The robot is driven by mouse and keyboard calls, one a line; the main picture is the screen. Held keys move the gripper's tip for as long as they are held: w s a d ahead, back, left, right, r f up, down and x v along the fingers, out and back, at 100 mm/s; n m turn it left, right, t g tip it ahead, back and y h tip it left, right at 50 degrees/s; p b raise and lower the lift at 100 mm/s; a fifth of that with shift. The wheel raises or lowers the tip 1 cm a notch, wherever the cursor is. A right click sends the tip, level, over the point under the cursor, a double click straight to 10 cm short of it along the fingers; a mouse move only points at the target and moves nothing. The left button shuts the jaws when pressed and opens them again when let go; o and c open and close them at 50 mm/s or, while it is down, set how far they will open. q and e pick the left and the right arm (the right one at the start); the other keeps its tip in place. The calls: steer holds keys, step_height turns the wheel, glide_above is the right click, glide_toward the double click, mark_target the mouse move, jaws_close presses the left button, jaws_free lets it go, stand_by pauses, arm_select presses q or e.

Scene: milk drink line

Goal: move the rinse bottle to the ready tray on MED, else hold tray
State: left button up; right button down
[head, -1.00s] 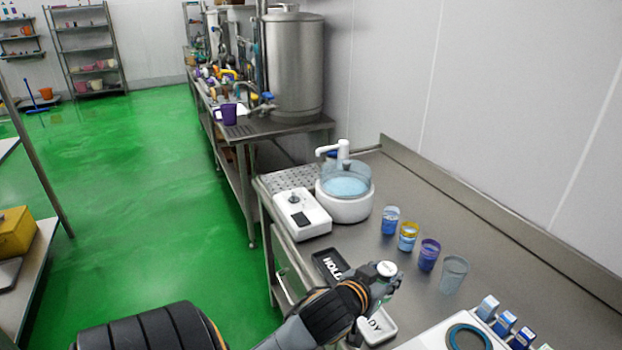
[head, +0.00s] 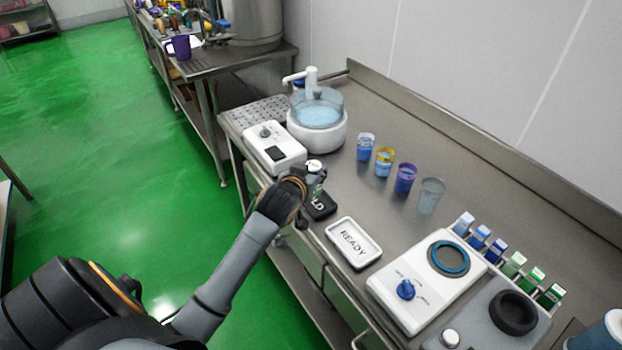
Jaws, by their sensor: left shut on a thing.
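The rinse bottle (head: 316,167), small with a white cap and a greenish body, is in my left gripper (head: 309,184), which is shut on it. The gripper hides much of the bottle. It is at the dark hold tray (head: 322,209), whose label is partly covered; I cannot tell whether the bottle touches the tray. The white ready tray (head: 369,258), marked READY, is empty, nearer to me and right of the hold tray. A white unit with a blue knob (head: 405,290) stands right of it; its small markings are unreadable. My right gripper is not in view.
A white unit with a dark display (head: 275,153) and a clear water bowl on a white base (head: 318,137) stand behind the gripper. Several cups, including a purple one (head: 405,179), stand in a row. Small cartons (head: 497,251) and a grey unit (head: 480,330) are at right.

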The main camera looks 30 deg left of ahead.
arm_select(q)
steer(key=shift+w+a+f, duration=0.25)
steer(key=shift+w+f, duration=0.15)
steer(key=shift+f, duration=0.1)
steer(key=shift+w+a+f, duration=0.2)
steer(key=shift+w+f, duration=0.2)
steer(key=shift+f, duration=0.05)
steer(key=shift+a+f+p, duration=0.1)
steer(key=shift+f+p, duration=0.4)
steer(key=shift+f, duration=1.25)
steer(key=shift+w+f, duration=0.1)
steer(key=shift+f, duration=0.1)
steer(key=o, duration=1.2)
steer(key=shift+o, duration=0.2)
